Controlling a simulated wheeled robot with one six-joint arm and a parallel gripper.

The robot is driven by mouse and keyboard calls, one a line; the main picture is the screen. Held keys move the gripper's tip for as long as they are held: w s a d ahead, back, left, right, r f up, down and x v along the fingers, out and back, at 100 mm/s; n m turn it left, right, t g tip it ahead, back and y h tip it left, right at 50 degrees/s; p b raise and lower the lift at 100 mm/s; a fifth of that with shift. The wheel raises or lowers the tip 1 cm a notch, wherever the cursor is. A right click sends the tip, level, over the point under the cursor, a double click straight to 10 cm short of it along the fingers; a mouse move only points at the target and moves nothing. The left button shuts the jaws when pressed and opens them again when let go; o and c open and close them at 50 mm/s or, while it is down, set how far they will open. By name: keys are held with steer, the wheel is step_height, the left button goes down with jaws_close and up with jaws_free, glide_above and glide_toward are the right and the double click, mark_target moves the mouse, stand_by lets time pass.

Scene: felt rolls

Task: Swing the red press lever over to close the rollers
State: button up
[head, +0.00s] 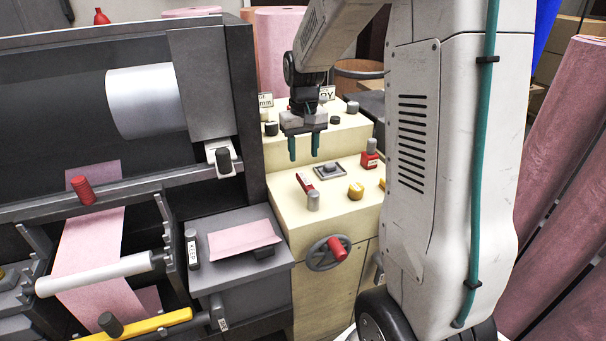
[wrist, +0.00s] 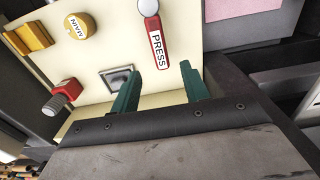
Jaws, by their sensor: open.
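The red press lever (head: 304,183) is on the sloped cream control panel (head: 340,205), with a grey knob at its near end. In the wrist view the red lever (wrist: 157,48), labelled PRESS, points up the picture, and its pale knob is at the top. My gripper (head: 304,157) is open and empty, fingers pointing down, above and behind the lever in the head view. In the wrist view my gripper (wrist: 160,75) has its teal fingertips either side of the lever's labelled end, apart from the knob. The rollers (head: 95,274) are at the left.
A yellow MAIN knob (wrist: 79,26), a red block with a grey knob (wrist: 62,97) and a square-framed switch (head: 327,168) share the panel. A grey table (head: 215,275) with pink felt (head: 243,237) stands to the left.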

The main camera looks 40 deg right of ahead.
mark_target(304, 177)
step_height(304, 177, down, 8)
steer(key=shift+w, duration=0.1)
stand_by(0.4)
jaws_close()
